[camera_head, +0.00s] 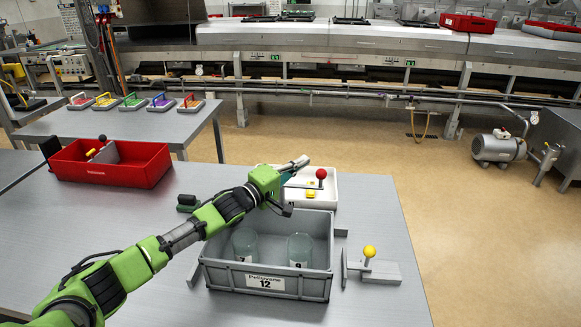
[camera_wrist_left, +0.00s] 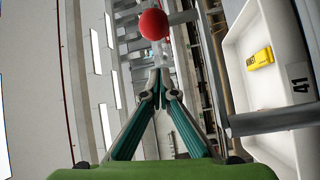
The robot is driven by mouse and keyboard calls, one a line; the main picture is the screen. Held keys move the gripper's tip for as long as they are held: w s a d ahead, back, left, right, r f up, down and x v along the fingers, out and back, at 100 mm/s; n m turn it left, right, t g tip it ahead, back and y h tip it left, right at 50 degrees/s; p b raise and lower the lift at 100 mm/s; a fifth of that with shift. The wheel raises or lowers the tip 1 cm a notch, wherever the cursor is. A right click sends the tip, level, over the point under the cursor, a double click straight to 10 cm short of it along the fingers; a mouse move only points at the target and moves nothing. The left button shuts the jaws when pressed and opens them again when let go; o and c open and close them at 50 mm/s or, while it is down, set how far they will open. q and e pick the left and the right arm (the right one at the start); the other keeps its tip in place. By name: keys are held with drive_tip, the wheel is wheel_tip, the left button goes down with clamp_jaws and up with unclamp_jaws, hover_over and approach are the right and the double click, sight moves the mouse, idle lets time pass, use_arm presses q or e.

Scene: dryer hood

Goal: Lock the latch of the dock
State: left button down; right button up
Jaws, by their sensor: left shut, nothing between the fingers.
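A latch with a yellow ball knob (camera_head: 369,252) stands on a grey plate (camera_head: 383,272) to the right of the grey crate. A second lever has a red ball knob (camera_head: 321,174) beside the white tray; the red ball also shows in the left wrist view (camera_wrist_left: 154,24). I cannot tell which lever belongs to the dock. The grey crate (camera_head: 265,283), labelled 12, holds two clear beakers. My left gripper (camera_head: 303,161) is shut and empty above the white tray, close to the red knob. In the wrist view its teal fingers (camera_wrist_left: 157,80) meet just below the red ball, with no contact visible.
A red bin (camera_head: 110,175) stands at the left of the table. Several coloured-handled tools lie on the back left table. The table's right front area is mostly clear.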

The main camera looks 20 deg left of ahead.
use_arm(q)
drive_tip(key=d, duration=0.1)
drive_tip(key=s+d+p, duration=0.1)
drive_tip(key=d+p, duration=0.1)
drive_tip(key=shift+s+d+f, duration=0.2)
drive_tip(key=shift+s+f, duration=0.15)
drive_tip(key=shift+s, duration=0.05)
drive_tip(key=shift+s, duration=0.1)
